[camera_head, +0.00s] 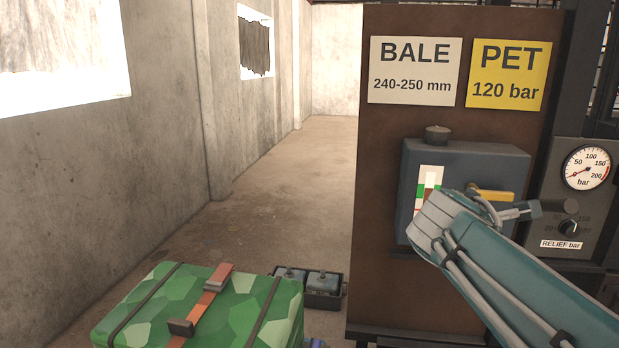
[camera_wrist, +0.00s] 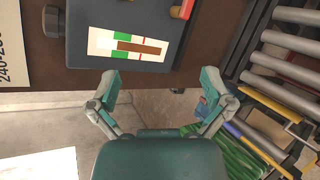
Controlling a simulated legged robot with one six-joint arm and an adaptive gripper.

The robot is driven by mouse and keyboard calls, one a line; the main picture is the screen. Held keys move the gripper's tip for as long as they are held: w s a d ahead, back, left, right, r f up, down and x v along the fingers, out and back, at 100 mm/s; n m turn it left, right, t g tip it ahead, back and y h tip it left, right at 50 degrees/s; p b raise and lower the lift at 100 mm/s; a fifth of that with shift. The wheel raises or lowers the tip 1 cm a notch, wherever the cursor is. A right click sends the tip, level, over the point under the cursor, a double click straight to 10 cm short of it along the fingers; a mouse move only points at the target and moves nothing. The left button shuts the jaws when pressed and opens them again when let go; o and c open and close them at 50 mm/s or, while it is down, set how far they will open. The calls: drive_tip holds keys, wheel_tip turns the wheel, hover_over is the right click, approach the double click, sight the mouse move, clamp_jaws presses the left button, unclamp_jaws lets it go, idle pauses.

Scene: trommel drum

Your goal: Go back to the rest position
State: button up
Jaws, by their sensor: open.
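My gripper (camera_wrist: 160,90) is open and empty in the wrist view, its two fingers spread wide with nothing between them. The grey box (camera_wrist: 200,15) with a red, green and brown level strip (camera_wrist: 128,47) lies ahead of the fingertips; I cannot tell the exact gap. In the head view my teal arm reaches in from the lower right, and its bent end stands in front of the grey box (camera_head: 465,160), covering part of the strip (camera_head: 430,185).
A brown panel (camera_head: 385,210) carries a BALE sign (camera_head: 415,70) and a yellow PET sign (camera_head: 508,75). A pressure gauge (camera_head: 586,167) and relief knob (camera_head: 570,227) are at right. A green patterned case (camera_head: 240,310) stands low in front. Rollers (camera_wrist: 290,60) show in the wrist view. The left floor is clear.

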drive_tip(key=s+a+f+m+g+y, duration=0.2)
drive_tip(key=s+a+f+m+y, duration=0.1)
drive_tip(key=s+f+m, duration=0.5)
drive_tip(key=s+a+f+m+g+y, duration=0.3)
drive_tip(key=s+a+f+m, duration=0.3)
drive_tip(key=s+f+m, duration=0.3)
drive_tip(key=s+f+y, duration=0.1)
drive_tip(key=s, duration=0.2)
drive_tip(key=shift+s+a+f+g, duration=0.15)
drive_tip(key=shift+a+f+g, duration=0.1)
drive_tip(key=shift+a+g, duration=0.05)
